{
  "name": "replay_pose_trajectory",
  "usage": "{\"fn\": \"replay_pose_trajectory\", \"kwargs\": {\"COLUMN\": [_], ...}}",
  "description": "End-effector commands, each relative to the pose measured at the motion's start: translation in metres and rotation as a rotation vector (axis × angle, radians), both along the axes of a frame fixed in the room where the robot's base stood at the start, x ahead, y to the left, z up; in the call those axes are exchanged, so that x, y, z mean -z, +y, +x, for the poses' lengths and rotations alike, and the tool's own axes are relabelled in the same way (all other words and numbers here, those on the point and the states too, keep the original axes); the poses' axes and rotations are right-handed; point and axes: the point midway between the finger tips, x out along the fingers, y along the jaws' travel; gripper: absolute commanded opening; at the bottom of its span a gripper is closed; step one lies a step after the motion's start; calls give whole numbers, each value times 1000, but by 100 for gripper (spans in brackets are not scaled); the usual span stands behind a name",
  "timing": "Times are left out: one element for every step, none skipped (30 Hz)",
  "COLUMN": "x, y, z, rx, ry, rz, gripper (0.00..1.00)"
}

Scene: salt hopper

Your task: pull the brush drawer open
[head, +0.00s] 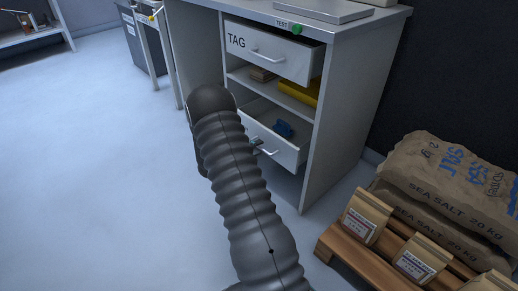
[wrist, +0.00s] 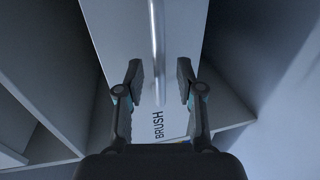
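The brush drawer (head: 287,153) is the low white drawer of the cabinet in the head view. It stands partly open, with a blue object (head: 284,129) visible inside. Its front (wrist: 180,35) carries the word BRUSH in the wrist view. Its bar handle (wrist: 157,45) runs down the picture there, and part of the handle (head: 268,151) shows in the head view. My gripper (wrist: 161,82) is open, with one finger on each side of the handle and gaps on both sides. In the head view my arm hides most of the gripper.
Above are the TAG drawer (head: 270,50) and a shelf with a yellow item (head: 302,91). A pallet (head: 345,250) with salt sacks (head: 450,180) and small bags stands right of the cabinet. The floor (head: 90,170) to the left is clear.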

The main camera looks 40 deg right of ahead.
Motion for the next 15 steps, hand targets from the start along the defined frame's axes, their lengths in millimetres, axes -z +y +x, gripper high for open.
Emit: {"fn": "replay_pose_trajectory", "kwargs": {"x": [2,2,3,3,3,3,3,3,3,3,3,3,3,3,3], "y": [-6,-8,-10,-12,-13,-14,-15,-15,-15,-15,-15,-15,-15,-15,-15], "z": [0,0,0,1,1,1,1,1,1,1,1,1,1,1,1], "rx": [2,2,1,0,0,-1,-1,-1,-1,-1,-1,-1,-1,-1,-1], "ry": [0,0,0,1,1,1,1,1,1,1,1,1,1,1,1], "rz": [0,1,1,1,1,1,1,1,1,1,1,1,1,1,1], "gripper": [37,37,37,37,37,37,37,37,37,37,37,37,37,37,35]}}
